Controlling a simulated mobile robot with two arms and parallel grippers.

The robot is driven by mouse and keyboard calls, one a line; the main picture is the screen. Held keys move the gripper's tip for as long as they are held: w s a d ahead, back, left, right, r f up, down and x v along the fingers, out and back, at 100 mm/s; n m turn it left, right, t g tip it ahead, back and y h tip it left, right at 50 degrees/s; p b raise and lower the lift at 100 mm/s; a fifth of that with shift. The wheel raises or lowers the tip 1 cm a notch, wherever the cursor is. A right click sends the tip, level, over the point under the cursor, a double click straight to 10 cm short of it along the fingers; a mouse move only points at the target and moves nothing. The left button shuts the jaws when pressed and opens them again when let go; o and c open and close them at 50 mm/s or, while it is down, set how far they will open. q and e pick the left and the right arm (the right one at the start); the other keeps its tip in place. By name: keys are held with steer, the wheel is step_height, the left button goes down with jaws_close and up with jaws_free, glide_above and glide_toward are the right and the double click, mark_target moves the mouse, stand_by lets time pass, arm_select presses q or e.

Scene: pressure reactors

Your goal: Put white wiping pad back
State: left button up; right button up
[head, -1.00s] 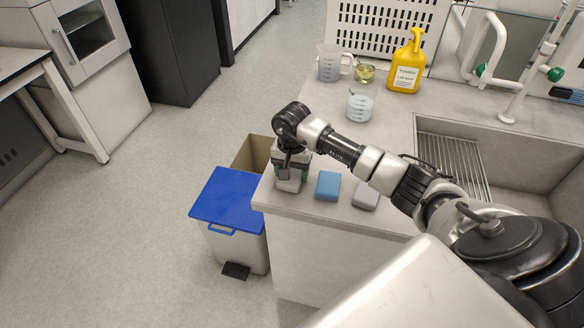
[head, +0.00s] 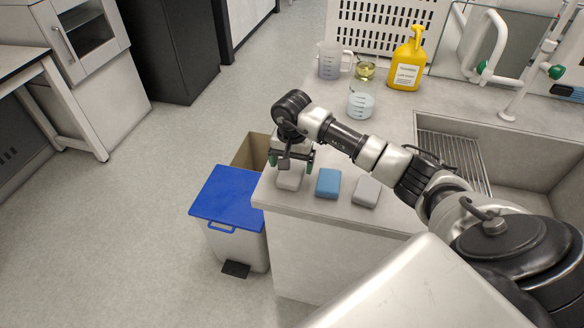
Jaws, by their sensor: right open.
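The white wiping pad (head: 290,180) lies flat on the counter near its left front corner, at the left end of a row of pads. A blue pad (head: 328,184) and a light grey pad (head: 366,191) lie to its right. My right gripper (head: 291,164) is open and empty just above the white pad, its green-tipped fingers spread to either side. It partly hides the pad's far edge. My left gripper is not in view.
A bin with a blue lid (head: 226,194) and an open brown box (head: 252,153) stand on the floor beside the counter's left edge. Beakers (head: 361,105), a yellow bottle (head: 407,62) and a sink (head: 510,165) are farther back or right. The counter between pads and beakers is partly clear.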

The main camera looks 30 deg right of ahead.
mark_target(292, 169)
step_height(292, 169, up, 10)
steer(key=b, duration=0.1)
steer(key=shift+b, duration=0.3)
steer(key=shift+f, duration=0.1)
